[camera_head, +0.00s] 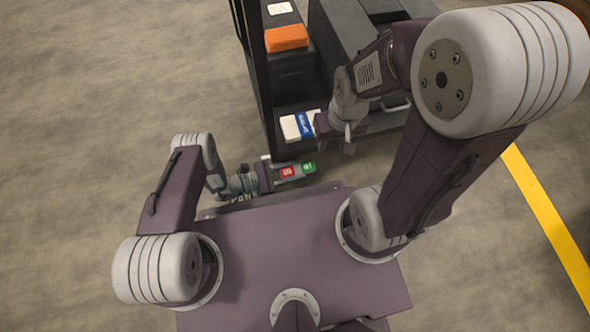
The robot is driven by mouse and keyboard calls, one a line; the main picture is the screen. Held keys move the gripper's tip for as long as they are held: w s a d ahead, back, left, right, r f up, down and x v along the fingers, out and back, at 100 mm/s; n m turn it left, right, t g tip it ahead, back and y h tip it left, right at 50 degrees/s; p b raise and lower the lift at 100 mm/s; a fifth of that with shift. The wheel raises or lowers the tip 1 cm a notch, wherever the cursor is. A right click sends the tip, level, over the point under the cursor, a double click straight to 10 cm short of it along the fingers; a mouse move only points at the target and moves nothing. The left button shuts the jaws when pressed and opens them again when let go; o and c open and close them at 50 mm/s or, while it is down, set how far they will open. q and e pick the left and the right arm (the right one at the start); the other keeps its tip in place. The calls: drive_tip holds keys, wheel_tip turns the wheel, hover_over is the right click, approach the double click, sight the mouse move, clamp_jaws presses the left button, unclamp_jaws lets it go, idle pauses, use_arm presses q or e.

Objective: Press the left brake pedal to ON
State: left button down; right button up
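A small pedal (298,170) with a red label and a green label sits low at the near end of a dark stand (290,147). It appears to be the left brake pedal; its lettering is too small to read. My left gripper (273,174) is just left of the red label, close to the pedal; I cannot tell whether they touch. Its fingers are too small and partly hidden to show open or shut. My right gripper (347,137) hangs above the stand's near right part, right of a white and blue box; its finger gap is not clear.
The white and blue box (297,126) lies on the stand's low deck. An orange block (286,38) sits farther back on a dark box. A yellow line (545,214) crosses the floor at right. The floor at left is clear.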

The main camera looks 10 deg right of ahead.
use_arm(q)
drive_tip(key=shift+f+h, duration=0.15)
drive_tip(key=shift+h, duration=1.05)
drive_tip(key=c, duration=0.9)
unclamp_jaws()
drive_tip(key=shift+a, duration=0.1)
drive_tip(key=v, duration=0.5)
drive_tip(key=r+v, duration=0.1)
drive_tip(key=v, duration=0.4)
drive_tip(key=r+v, duration=0.1)
drive_tip(key=v, duration=0.4)
drive_tip(key=shift+a+p, duration=0.4)
drive_tip(key=shift+s+a, duration=0.1)
drive_tip(key=shift+a, duration=0.6)
